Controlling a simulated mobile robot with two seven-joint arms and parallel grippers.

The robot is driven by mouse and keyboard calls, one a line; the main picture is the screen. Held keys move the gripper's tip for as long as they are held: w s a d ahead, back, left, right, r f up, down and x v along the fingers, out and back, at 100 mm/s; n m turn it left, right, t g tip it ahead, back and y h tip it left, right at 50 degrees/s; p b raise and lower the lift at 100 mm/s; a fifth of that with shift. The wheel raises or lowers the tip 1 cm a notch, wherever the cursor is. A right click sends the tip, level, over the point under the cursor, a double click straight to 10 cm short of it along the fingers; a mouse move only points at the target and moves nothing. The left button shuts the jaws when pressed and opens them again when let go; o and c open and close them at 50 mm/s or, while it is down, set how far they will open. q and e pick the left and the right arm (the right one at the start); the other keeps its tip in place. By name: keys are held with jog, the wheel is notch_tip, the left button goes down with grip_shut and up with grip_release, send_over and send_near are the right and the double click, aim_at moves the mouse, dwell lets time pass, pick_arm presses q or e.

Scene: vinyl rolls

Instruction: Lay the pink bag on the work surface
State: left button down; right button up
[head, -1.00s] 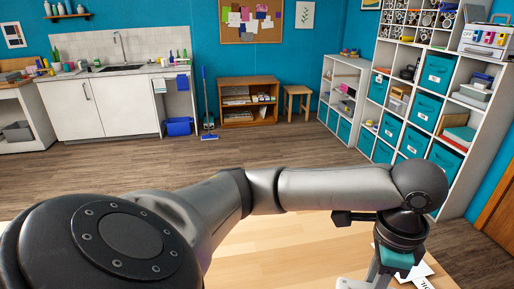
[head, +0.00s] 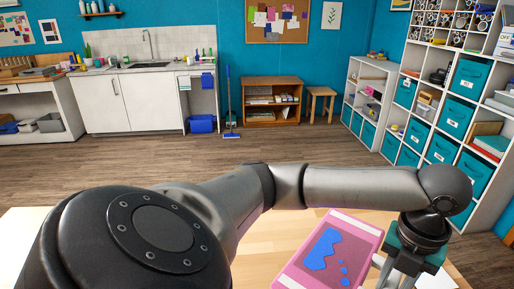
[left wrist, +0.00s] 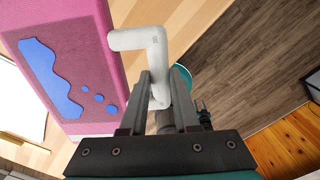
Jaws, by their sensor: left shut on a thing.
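The pink bag (head: 297,267) has blue patches and pale bands at its ends. It shows in the head view over the light wooden work surface (head: 262,240), beside my left gripper (head: 385,278). In the left wrist view the bag (left wrist: 88,60) fills the left side, with a pale L-shaped handle (left wrist: 130,40) at its edge. My left gripper (left wrist: 161,82) is shut on this handle, between its two grey fingers. I cannot tell whether the bag touches the surface. My right gripper is not in view.
A white sheet or card (head: 440,281) lies near the right end of the work surface. Beyond is open wooden floor (head: 150,165). A white shelf with teal bins (head: 470,75) stands at the right, and a sink counter (head: 145,100) at the back.

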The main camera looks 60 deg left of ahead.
pick_arm(q)
jog(key=m, duration=0.4)
jog(key=shift+w+a+f+m, duration=0.1)
jog(key=shift+w+a+m, duration=0.1)
jog(key=shift+m, duration=0.1)
notch_tip(320, 180, down, 20)
jog(key=b, duration=0.5)
jog(key=shift+f, duration=0.1)
jog(key=c, duration=0.7)
grip_release()
jog(key=shift+o, duration=0.2)
notch_tip(320, 180, up, 12)
jog(key=p, duration=0.3)
